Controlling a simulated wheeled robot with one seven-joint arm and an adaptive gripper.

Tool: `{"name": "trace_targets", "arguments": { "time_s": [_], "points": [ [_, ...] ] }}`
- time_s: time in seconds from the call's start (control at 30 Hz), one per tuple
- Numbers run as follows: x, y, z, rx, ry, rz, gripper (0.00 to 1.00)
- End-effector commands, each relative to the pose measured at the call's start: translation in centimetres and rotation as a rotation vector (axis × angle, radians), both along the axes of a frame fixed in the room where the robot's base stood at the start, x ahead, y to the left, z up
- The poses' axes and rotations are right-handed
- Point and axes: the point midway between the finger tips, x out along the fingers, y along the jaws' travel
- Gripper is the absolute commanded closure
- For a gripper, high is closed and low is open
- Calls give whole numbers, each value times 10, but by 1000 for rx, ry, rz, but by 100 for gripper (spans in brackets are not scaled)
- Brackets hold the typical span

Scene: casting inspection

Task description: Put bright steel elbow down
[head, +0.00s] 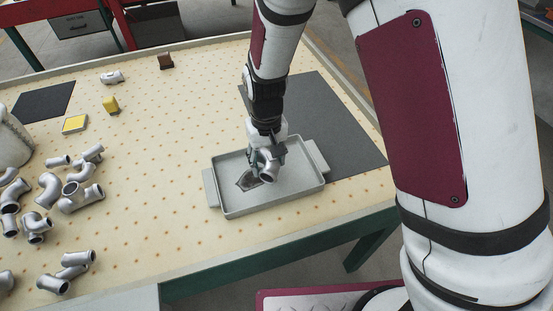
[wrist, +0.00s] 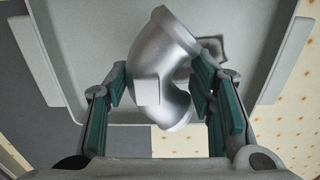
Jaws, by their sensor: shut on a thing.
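The bright steel elbow (head: 267,167) is held in my gripper (head: 266,152) over the grey tray (head: 232,212) in the head view. In the wrist view the elbow (wrist: 160,62) sits tilted between the two green-padded fingers of my gripper (wrist: 160,90), which are shut on it. The tray (wrist: 90,30) lies behind the elbow there. A dark marked patch (head: 247,181) on the tray floor lies just left of the elbow. I cannot tell how far the elbow is above the tray floor.
Several grey pipe fittings (head: 78,197) lie loose at the table's left. A dark grey mat (head: 335,120) extends behind and right of the tray. A yellow block (head: 110,104), a yellow-topped box (head: 75,124) and a brown block (head: 165,62) stand farther back. The table's middle is clear.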

Motion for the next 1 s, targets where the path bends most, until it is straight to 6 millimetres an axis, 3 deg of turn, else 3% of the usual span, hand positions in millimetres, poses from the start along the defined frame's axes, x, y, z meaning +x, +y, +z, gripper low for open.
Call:
{"name": "trace_targets", "arguments": {
  "time_s": [0.23,0.37,0.6,0.97,1.0],
  "points": [
    [16,-23,-3,0,1,0,98],
    [17,-24,-9,-1,2,0,98],
    [17,-24,-37,-1,2,-1,98],
    [17,-24,-40,0,0,0,98],
    [17,-24,-41,0,1,0,48]
  ]
}}
